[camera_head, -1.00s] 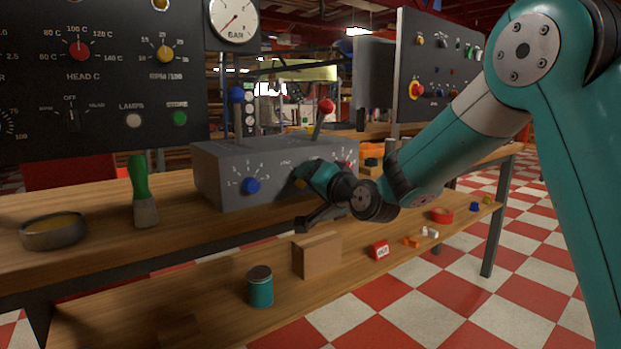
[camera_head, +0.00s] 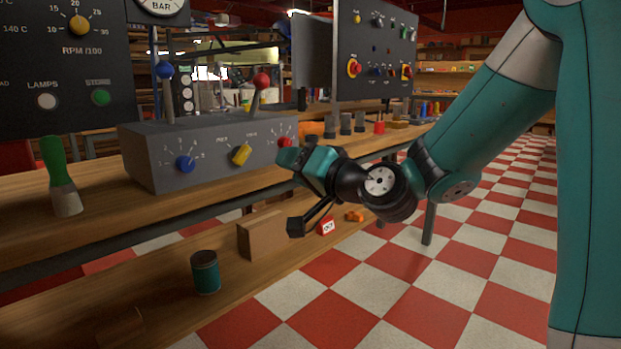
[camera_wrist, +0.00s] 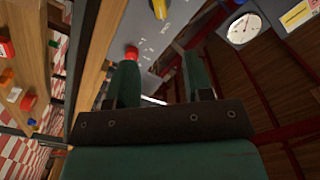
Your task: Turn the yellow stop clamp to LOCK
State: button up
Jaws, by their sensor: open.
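The yellow stop clamp (camera_head: 241,154) is a yellow bar knob on the sloped front of a grey control box (camera_head: 150,170), between a blue and a red knob. Its handle looks tilted from upright; the small labels above it are too blurred to read surely. It also shows at the top edge of the wrist view (camera_wrist: 160,8). My gripper (camera_head: 292,157) is to the right of the clamp, near the red knob and apart from the clamp. In the wrist view its two green fingers (camera_wrist: 160,82) stand apart with nothing between them.
The red knob (camera_head: 285,142) is close to my fingers and also shows in the wrist view (camera_wrist: 131,53). A blue knob (camera_head: 185,163) is on the left. Levers with blue (camera_head: 165,70) and red (camera_head: 261,81) balls rise behind the box. A lower shelf holds a teal can (camera_head: 205,272).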

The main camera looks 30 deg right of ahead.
jog(key=v, duration=0.3)
jog(key=shift+s+d+b, duration=0.1)
jog(key=shift+s+b, duration=0.15)
jog(key=shift+b, duration=0.15)
jog(key=s+a+f+n+g+y, duration=0.2)
jog(key=s+a+f+n+g, duration=0.75)
jog(key=s+a+g, duration=0.4)
jog(key=s+d+f+n+g+h, duration=0.2)
jog(key=s+n+g+h, duration=0.1)
jog(key=s, duration=0.5)
notch_tip(320, 180, up, 37)
jog(key=s+p, duration=0.1)
jog(key=p, duration=3.5)
jog(key=shift+f+g+p, duration=0.25)
jog(key=shift+g+p, duration=0.1)
jog(key=shift+p, duration=0.05)
